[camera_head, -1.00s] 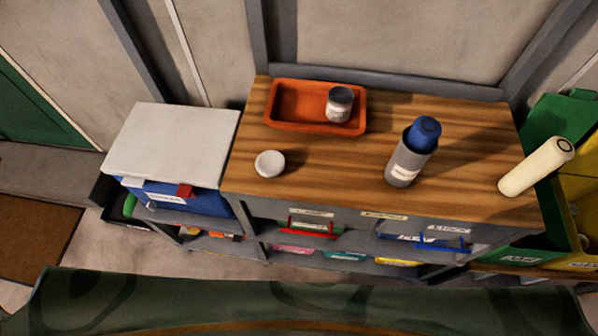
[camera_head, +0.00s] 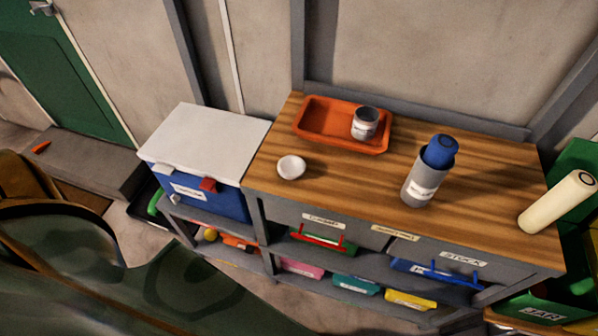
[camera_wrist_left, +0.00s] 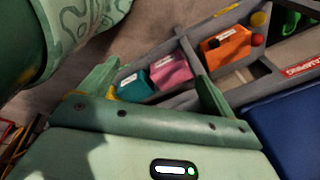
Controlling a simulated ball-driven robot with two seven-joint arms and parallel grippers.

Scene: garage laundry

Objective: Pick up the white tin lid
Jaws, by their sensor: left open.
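The white tin lid (camera_head: 291,167), a small round disc, lies flat on the wooden top of the workbench (camera_head: 330,185), near its left end and in front of the orange tray (camera_head: 308,140). A grey open tin (camera_head: 365,122) with a white label stands in the tray's right part. My left gripper shows in the left wrist view (camera_wrist_left: 158,78), its two green fingers apart with nothing between them. It points toward the low shelf with coloured bins, away from the lid. The lid is not in the wrist view. My right gripper is not in view.
A blue box with a white top (camera_head: 205,145) adjoins the bench's left end. Bins (camera_head: 302,268) fill the lower shelf. Bare benchtop surrounds the lid.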

